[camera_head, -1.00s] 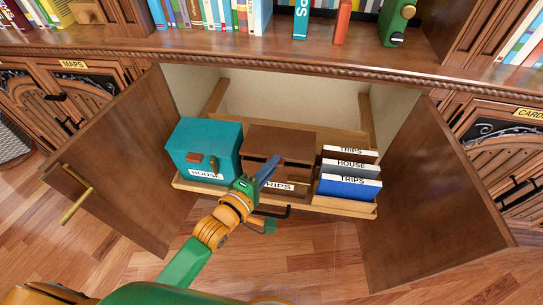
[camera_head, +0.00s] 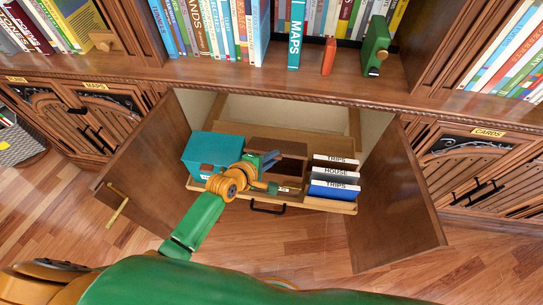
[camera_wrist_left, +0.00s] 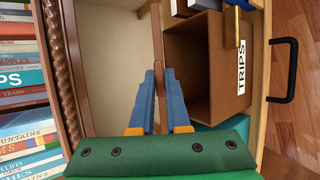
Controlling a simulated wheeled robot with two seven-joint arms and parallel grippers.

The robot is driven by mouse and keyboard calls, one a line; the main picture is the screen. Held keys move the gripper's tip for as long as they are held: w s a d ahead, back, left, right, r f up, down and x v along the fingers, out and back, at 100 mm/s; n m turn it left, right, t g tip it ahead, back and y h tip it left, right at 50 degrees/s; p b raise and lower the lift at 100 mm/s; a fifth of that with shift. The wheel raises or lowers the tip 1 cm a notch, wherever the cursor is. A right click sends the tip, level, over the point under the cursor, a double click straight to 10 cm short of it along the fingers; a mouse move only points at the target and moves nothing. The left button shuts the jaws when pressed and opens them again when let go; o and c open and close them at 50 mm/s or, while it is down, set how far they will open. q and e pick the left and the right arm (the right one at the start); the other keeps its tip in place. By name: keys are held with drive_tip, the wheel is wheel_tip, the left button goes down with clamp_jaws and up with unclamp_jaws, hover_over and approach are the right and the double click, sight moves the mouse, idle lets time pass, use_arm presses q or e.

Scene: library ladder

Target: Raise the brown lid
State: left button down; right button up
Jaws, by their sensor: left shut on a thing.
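The brown box (camera_wrist_left: 240,90) with the TRIPS label stands in the pulled-out drawer, between a teal box (camera_head: 205,150) and upright card folders (camera_head: 335,172). In the left wrist view its dark inside shows open. The brown lid (camera_wrist_left: 157,45) stands up edge-on along the box's back side; in the head view it shows (camera_head: 278,146) behind the opening. My left gripper (camera_wrist_left: 160,75) is shut on the lid, its blue fingers on either side of the edge. In the head view this gripper (camera_head: 268,160) partly covers the box front. My right gripper is not in view.
Two open cabinet doors (camera_head: 145,170) (camera_head: 400,200) flank the drawer. A black handle (camera_head: 267,208) sticks out from the drawer front. Above are a shelf edge (camera_head: 300,90) and rows of books. The wooden floor in front is clear.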

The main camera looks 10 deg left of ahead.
use_arm(q)
drive_tip(key=c, duration=0.9)
unclamp_jaws()
drive_tip(key=p+v, duration=0.2)
drive_tip(key=v, duration=0.5)
